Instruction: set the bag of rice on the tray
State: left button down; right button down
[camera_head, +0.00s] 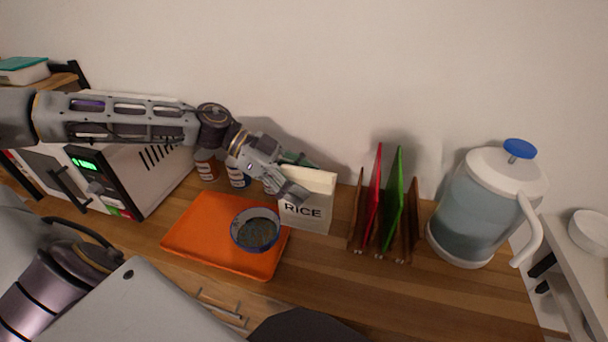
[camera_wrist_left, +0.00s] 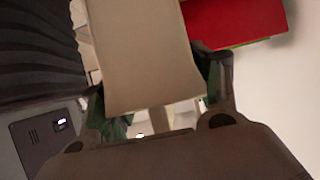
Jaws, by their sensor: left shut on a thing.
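The bag of rice (camera_head: 318,186) is a cream upright packet marked RICE, just right of the tray in the head view. My left gripper (camera_head: 297,178) reaches over from the left and is shut on it near its top. In the left wrist view the bag (camera_wrist_left: 145,50) fills the space between the two fingers of my left gripper (camera_wrist_left: 158,95). I cannot tell whether the bag's base touches the counter. The orange tray (camera_head: 200,228) lies flat on the counter, with a blue-rimmed bowl (camera_head: 255,232) on its right part. My right gripper is not in view.
A wooden rack with red and green boards (camera_head: 374,205) stands close right of the bag. A water pitcher (camera_head: 478,215) is further right. Two spice jars (camera_head: 206,168) stand behind the tray, and a microwave (camera_head: 130,170) is at left. The tray's left part is bare.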

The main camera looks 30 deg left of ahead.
aim_at(215, 212)
jog(key=k, duration=1.5)
